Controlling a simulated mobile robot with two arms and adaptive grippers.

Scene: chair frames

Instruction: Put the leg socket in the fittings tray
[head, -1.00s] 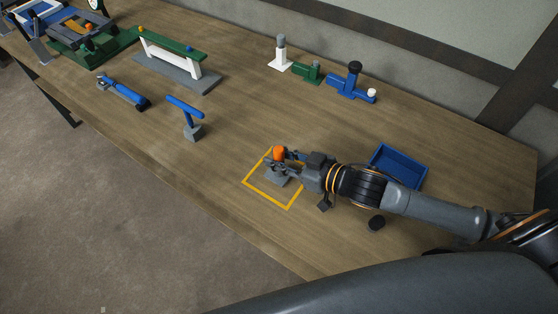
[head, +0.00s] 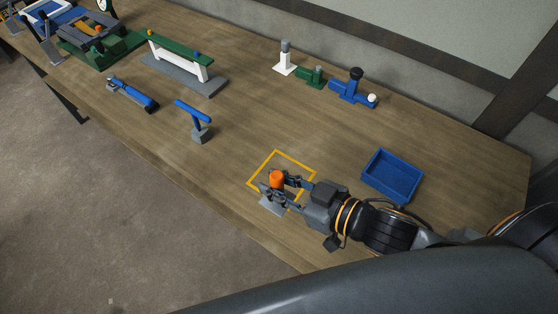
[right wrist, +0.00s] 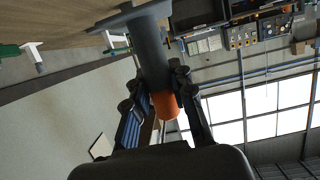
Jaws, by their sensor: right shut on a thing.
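The leg socket is a grey post on a flat square grey plate (head: 271,206) with an orange end (head: 277,179). My right gripper (head: 283,187) is shut around it near the orange end. In the right wrist view the fingers (right wrist: 156,88) press on both sides of the grey post (right wrist: 152,55), with the orange part (right wrist: 165,104) between them. The plate overlaps the near left edge of the yellow square outline; how high it is above the table I cannot tell. The fittings tray, an empty blue open box (head: 393,176), stands to the right of the gripper. My left gripper is out of view.
A yellow square outline (head: 282,152) is marked on the wooden table. A blue T-shaped piece (head: 194,117), a blue tool (head: 133,95) and a green-topped bench (head: 178,58) stand left. White, green and blue fittings (head: 316,76) line the back. Table between outline and tray is clear.

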